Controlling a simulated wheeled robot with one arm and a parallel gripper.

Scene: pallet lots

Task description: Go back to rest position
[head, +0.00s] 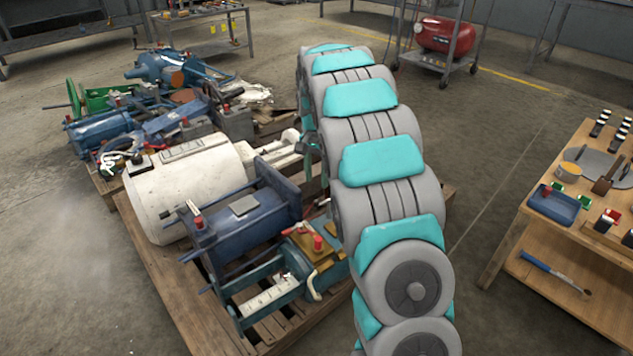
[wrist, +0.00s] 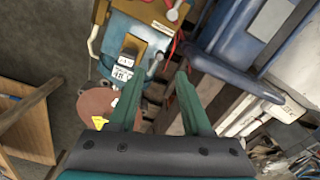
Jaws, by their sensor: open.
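My gripper (wrist: 160,82) shows in the wrist view with two green fingers apart and nothing between them. It is over the pallet load, pointing down at a blue and tan machine (wrist: 138,35) and a brown disc (wrist: 98,105) with a yellow label. In the head view my grey and teal arm reaches out over the pallets and hides most of the gripper. How far the fingertips are from the parts below is hard to tell.
A pallet (head: 165,285) carries a white cylinder (head: 190,190) and a dark blue machine (head: 245,222). Blue motors (head: 105,130) lie behind. A wooden table (head: 500,245) with tools stands right. A red compressor (head: 444,36) is at the back. Floor at left is clear.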

